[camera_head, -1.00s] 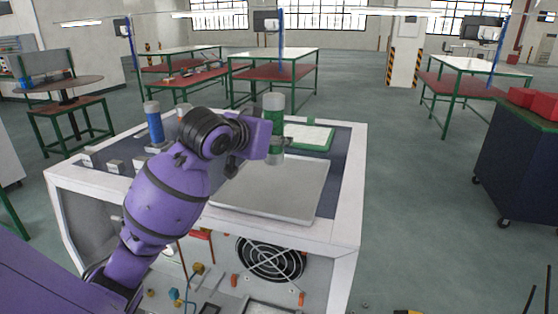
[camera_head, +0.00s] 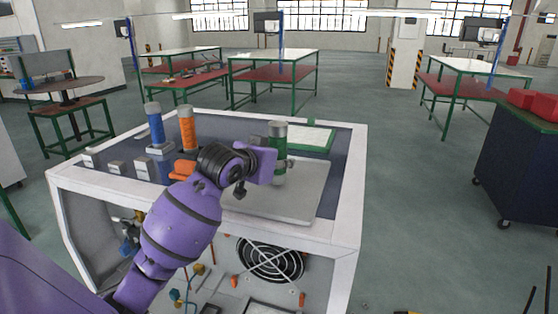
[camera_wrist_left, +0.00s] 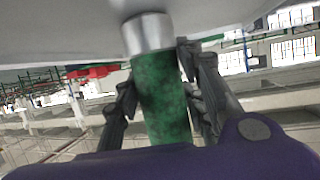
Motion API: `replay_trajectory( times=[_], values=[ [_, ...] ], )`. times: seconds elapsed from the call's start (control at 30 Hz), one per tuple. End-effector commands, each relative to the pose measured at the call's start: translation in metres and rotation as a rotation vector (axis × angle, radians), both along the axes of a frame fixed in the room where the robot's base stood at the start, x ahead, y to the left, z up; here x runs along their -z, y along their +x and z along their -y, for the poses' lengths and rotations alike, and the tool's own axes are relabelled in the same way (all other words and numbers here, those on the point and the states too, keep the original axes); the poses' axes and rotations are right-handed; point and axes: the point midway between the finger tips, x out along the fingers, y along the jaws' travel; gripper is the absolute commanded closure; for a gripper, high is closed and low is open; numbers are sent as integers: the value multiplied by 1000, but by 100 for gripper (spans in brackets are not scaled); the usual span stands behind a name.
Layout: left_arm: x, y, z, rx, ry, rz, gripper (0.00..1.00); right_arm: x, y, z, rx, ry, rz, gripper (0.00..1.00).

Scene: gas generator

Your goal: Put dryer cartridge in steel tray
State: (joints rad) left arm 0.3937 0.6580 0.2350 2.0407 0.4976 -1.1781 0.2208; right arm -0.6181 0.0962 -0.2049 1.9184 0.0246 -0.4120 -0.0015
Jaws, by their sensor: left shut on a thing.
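A green cartridge (camera_head: 277,145) with grey end caps stands roughly upright in my left gripper (camera_head: 266,165). It is over the far part of the flat steel tray (camera_head: 290,197) on the machine top. The left wrist view shows the green cartridge (camera_wrist_left: 161,95) between both fingers, its grey cap (camera_wrist_left: 148,32) at or very near a pale grey surface. I cannot tell whether they touch. A blue cartridge (camera_head: 155,125) and an orange cartridge (camera_head: 187,130) stand to the left. My right gripper is not in view.
A green-rimmed white tray (camera_head: 312,140) lies behind the steel tray. Small grey blocks (camera_head: 117,168) and an orange piece (camera_head: 182,170) are on the left of the machine top. The near part of the steel tray is bare.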

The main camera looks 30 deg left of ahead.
Motion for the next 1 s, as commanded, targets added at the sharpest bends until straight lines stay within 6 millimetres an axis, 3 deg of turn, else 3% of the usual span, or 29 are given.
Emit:
replay_trajectory(
  times=[0.03, 0.17, 0.53, 0.67, 1.0],
  values=[
    [1, 0, 0, 0, 0, -1, 61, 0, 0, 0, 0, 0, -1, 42],
    [1, 0, 0, 0, 0, -1, 44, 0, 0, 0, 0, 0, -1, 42],
    [-3, 0, 0, 0, 0, 0, 44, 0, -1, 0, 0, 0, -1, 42],
    [-7, -16, 0, -1, 1, -1, 44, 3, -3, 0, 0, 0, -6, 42],
    [-35, -83, 2, -1, 4, 0, 44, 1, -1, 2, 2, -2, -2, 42]
  ],
)
